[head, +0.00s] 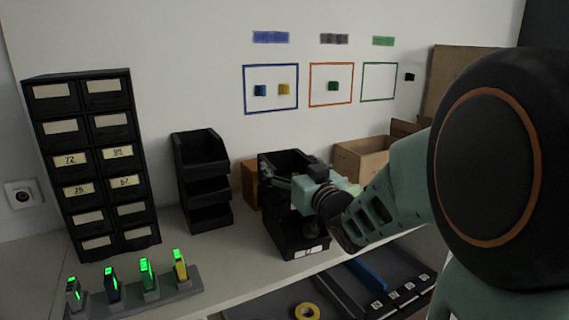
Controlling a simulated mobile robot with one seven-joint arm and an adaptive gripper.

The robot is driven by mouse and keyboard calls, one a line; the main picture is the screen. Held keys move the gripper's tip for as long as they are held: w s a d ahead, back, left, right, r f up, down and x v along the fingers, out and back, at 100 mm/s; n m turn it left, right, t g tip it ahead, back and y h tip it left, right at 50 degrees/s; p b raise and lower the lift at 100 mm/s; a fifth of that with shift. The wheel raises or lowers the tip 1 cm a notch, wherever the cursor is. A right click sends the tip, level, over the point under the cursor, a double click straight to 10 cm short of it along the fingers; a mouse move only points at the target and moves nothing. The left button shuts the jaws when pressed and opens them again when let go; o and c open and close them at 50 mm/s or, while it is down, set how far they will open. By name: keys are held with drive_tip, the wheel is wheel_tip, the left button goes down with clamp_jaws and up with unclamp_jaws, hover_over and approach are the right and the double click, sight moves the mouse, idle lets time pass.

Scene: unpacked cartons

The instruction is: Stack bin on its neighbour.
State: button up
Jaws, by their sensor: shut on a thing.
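A black open bin (282,161) is at the middle of the shelf in the head view, with my gripper (290,183) shut on it. The gripper and wrist cover much of its front and right side. Directly below is another black bin (285,236) with a white label low on its front; it stands on the shelf top near the front edge. The held bin is over this lower bin and looks roughly level. My gripper hides the space between them, so I cannot tell whether they touch. To the left stands a stack of black bins (205,190).
A tall black drawer cabinet (97,160) stands at the left. A grey rack (185,283) with several green-lit devices is at the front left. Cardboard boxes (362,160) stand behind my arm. Bare grey shelf (228,250) lies left of the lower bin. Yellow tape (307,312) is below.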

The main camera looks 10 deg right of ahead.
drive_tip(key=shift+s+f+b, duration=0.1)
drive_tip(key=shift+f+b, duration=0.6)
drive_tip(key=shift+f, duration=0.25)
drive_tip(key=shift+f+b, duration=0.7)
drive_tip(key=o, duration=1.3)
drive_tip(key=shift+c, duration=0.2)
